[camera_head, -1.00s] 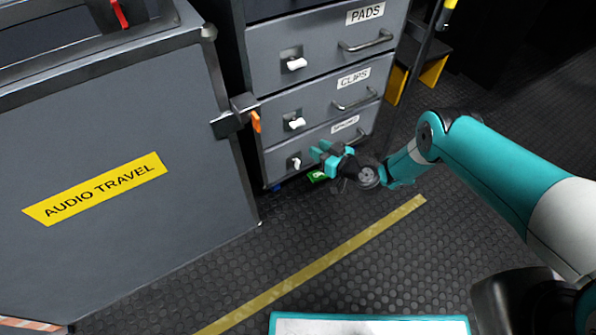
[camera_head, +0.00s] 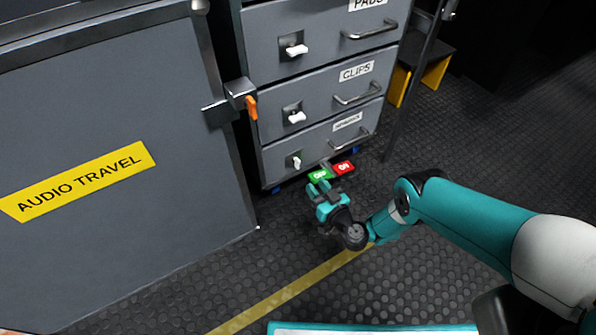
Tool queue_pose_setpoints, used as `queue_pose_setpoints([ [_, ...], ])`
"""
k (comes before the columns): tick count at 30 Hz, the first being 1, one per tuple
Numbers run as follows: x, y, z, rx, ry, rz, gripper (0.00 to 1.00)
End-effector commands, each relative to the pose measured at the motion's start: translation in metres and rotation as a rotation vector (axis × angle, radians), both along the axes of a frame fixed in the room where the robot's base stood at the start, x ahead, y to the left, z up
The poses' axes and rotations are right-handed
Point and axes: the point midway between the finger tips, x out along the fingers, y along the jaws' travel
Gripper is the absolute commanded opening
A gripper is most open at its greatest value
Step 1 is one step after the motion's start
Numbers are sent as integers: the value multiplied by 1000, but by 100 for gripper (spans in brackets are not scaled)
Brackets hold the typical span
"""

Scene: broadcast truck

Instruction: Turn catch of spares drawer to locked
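The spares drawer (camera_head: 325,147) is the bottom drawer of the grey cabinet; its small label is too blurred to read surely. It looks closed. Its white catch (camera_head: 296,162) sits on a plate at the left of the front and stands roughly upright, unlike the sideways catches above. My teal gripper (camera_head: 325,187) is below and in front of the drawer, to the right of the catch and apart from it. Its fingers look parted, with nothing seen between them. A green tag (camera_head: 319,174) and a red tag (camera_head: 343,168) show at the drawer's foot, partly behind the gripper.
The clips drawer (camera_head: 315,100) and the pads drawer above have catches and bar handles. The audio travel case (camera_head: 110,240) stands close at left, with an orange latch (camera_head: 251,107) jutting near the cabinet. A dark step with yellow sides (camera_head: 432,75) is at right. Floor in front is free.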

Motion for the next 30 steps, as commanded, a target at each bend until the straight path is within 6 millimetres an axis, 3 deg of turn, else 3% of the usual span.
queue_pose_setpoints([
  [1,6,4,-8,0,-1,0,34],
  [15,44,30,-7,0,-2,1,34],
  [30,65,43,-7,0,-2,1,34],
])
